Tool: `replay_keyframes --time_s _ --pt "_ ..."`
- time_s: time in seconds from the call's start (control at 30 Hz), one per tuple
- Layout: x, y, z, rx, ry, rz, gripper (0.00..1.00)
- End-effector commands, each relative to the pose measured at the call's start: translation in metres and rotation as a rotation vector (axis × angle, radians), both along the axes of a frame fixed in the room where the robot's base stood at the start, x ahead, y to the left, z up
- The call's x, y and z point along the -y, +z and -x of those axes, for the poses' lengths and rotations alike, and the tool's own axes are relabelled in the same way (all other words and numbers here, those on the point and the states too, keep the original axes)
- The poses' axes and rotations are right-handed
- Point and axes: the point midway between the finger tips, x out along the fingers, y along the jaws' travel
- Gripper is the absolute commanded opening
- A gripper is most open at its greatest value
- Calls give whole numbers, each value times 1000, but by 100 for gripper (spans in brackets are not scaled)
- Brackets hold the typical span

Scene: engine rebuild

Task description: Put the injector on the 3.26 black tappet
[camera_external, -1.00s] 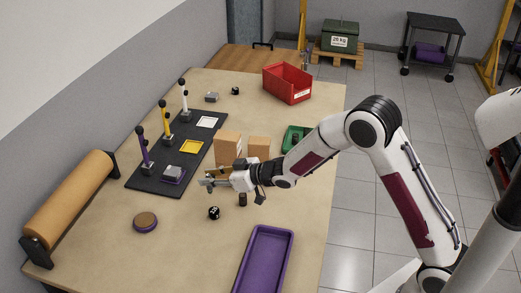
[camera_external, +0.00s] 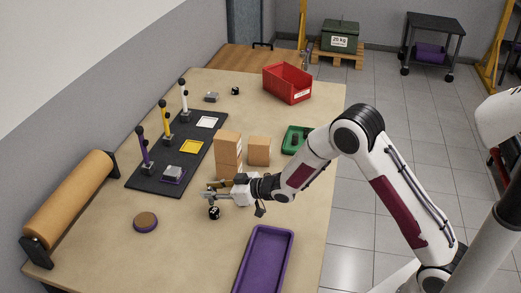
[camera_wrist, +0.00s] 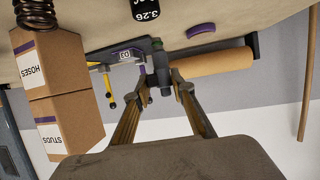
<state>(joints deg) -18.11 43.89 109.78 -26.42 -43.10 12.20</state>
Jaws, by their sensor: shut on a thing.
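The black tappet (camera_external: 214,213) sits on the table just below my gripper (camera_external: 207,196) in the external view. Its white 3.26 mark shows at the top of the wrist view (camera_wrist: 147,8). My gripper (camera_wrist: 163,80) is shut on a dark, slim part, seemingly the injector (camera_wrist: 159,68), in the wrist view. The injector's outline blends with the dark board behind it. It is too small to make out in the external view. My gripper is above the table, close to the tappet and apart from it as far as I can tell.
Cardboard boxes (camera_external: 228,150) stand behind my gripper, marked HOSES and STUDS in the wrist view. A dark coil spring (camera_wrist: 34,12) is near them. A purple tray (camera_external: 264,262) lies in front and a round purple-rimmed piece (camera_external: 145,222) to the left. A black board (camera_external: 148,182) with posts lies further back.

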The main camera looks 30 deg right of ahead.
Motion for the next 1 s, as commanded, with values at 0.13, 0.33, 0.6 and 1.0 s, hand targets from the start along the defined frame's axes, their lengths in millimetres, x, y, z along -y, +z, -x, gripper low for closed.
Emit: replay_keyframes --time_s 0.13,0.33,0.6,1.0 --pt "0 -16 0 -3 -1 0 3" --pt "0 -28 0 0 1 0 3" --pt "0 -29 0 0 0 0 3" --pt "0 -32 0 0 0 0 41"
